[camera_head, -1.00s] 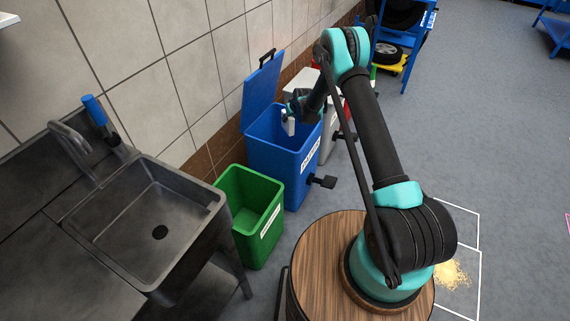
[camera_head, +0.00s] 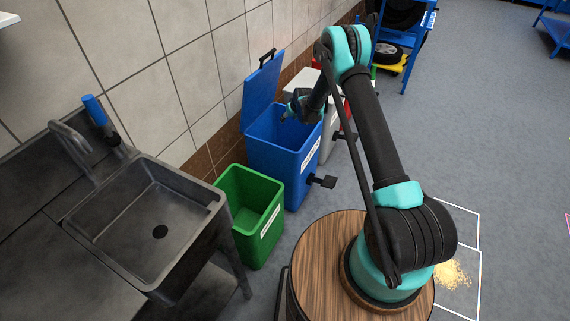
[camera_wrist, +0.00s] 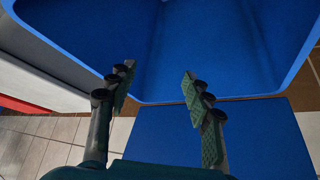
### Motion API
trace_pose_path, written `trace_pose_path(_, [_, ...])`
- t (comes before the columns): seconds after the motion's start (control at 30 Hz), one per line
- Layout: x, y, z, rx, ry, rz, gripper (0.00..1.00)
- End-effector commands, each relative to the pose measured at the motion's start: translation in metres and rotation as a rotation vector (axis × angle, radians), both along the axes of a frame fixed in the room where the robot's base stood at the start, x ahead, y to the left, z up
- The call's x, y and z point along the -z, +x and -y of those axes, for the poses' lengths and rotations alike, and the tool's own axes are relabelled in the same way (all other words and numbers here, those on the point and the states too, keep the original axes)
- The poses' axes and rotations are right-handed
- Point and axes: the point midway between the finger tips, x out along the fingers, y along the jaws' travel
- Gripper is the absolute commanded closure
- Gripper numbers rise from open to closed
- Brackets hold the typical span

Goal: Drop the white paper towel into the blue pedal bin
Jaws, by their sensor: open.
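The blue pedal bin (camera_head: 270,160) stands against the tiled wall with its lid (camera_head: 264,82) raised. My gripper (camera_head: 289,113) is over the bin's open top. In the wrist view my gripper (camera_wrist: 157,71) has its two fingers spread apart with nothing between them. The blue bin's inside wall (camera_wrist: 215,45) fills the upper part of that view, and the raised lid (camera_wrist: 265,130) shows below it. The white paper towel is not visible in either current view. The bin's floor cannot be made out in the head view.
A green open bin (camera_head: 250,205) stands beside the blue bin, next to a metal sink (camera_head: 150,215). A grey bin (camera_head: 329,135) is on the other side. The blue bin's pedal (camera_head: 322,181) sticks out in front. Grey floor is open at right.

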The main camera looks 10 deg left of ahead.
Motion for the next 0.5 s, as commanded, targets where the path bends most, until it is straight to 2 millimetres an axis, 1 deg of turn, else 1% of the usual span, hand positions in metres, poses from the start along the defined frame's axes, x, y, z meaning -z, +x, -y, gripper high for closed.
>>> trace_pose_path(0.4, [-0.061, -0.033, 0.022, 0.001, 0.000, 0.000, 0.49])
trace_pose_path(0.5, [-0.074, -0.040, 0.026, 0.001, 0.000, 0.000, 0.49])
